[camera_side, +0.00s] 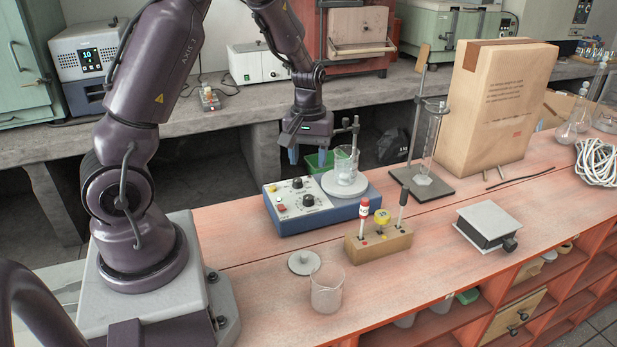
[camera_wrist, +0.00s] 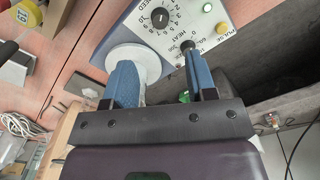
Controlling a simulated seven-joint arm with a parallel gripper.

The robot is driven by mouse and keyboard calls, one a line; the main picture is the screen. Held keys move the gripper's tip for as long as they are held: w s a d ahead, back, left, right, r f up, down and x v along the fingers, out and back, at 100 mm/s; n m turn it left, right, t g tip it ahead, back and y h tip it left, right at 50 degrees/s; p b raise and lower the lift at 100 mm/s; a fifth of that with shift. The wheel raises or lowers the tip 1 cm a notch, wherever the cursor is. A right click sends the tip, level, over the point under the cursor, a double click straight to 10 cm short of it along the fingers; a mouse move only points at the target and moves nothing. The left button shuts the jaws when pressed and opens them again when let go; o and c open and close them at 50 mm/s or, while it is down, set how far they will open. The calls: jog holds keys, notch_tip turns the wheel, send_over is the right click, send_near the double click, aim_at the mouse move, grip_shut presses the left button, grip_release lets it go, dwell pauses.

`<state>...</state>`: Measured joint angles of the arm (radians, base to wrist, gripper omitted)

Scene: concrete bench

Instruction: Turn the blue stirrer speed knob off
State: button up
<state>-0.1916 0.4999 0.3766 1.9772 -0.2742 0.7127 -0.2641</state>
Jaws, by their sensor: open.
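The stirrer (camera_side: 325,218) is a blue box with a white top panel and a round white plate (camera_side: 345,190) holding a glass beaker (camera_side: 343,165). Its black SPEED knob (camera_side: 308,201) is the front one of two; the wrist view shows this knob (camera_wrist: 160,17) beside its numbered dial. The pointer setting is too small to read surely. The black HEAT knob (camera_wrist: 187,46) sits nearer my gripper. My gripper (camera_side: 306,156) is open and empty, its blue fingers above and behind the stirrer, apart from both knobs. The fingers (camera_wrist: 160,78) partly cover the plate in the wrist view.
A yellow button (camera_side: 270,188) and red switch (camera_side: 282,208) share the panel. A wooden block (camera_side: 378,246) with upright tools stands in front, with an empty beaker (camera_side: 327,290) nearer. A clamp stand (camera_side: 422,185) and cardboard box (camera_side: 497,110) are to the right.

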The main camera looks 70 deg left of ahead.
jog(key=shift+r, duration=1.45)
jog(key=s+d+r+m+t, duration=0.5)
jog(key=s+d+r+m, duration=0.6)
jog(key=d+r, duration=0.5)
jog(key=shift+s+d+t, duration=0.3)
jog(key=shift+s+d, duration=0.75)
